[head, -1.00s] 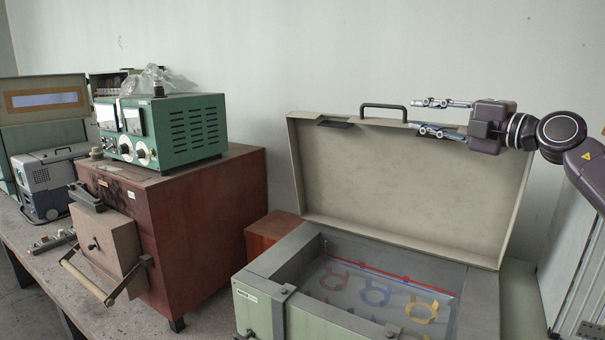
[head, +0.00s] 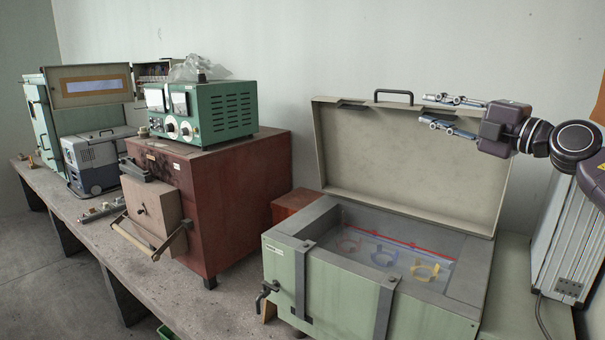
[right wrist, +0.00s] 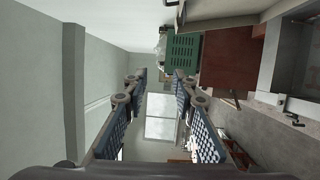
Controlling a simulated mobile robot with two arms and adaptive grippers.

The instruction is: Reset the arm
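My right gripper (head: 438,110) is at the upper right of the head view, in front of the raised lid's right part. Its two fingers point left and stand apart with nothing between them. In the right wrist view, the fingers (right wrist: 160,78) are also spread, with a window and floor showing between them. My left gripper is not in view. The open green case (head: 330,285) stands on the bench below my right gripper, its beige lid (head: 400,165) raised. Red, blue and yellow ring shapes (head: 383,256) show inside it.
A red-brown cabinet (head: 240,190) stands left of the case, with a green metered instrument (head: 225,112) on top. A grey-blue box (head: 95,160) stands further left on the concrete bench (head: 85,225). A ribbed metal panel (head: 565,235) is at the right. The air left of my right gripper is clear.

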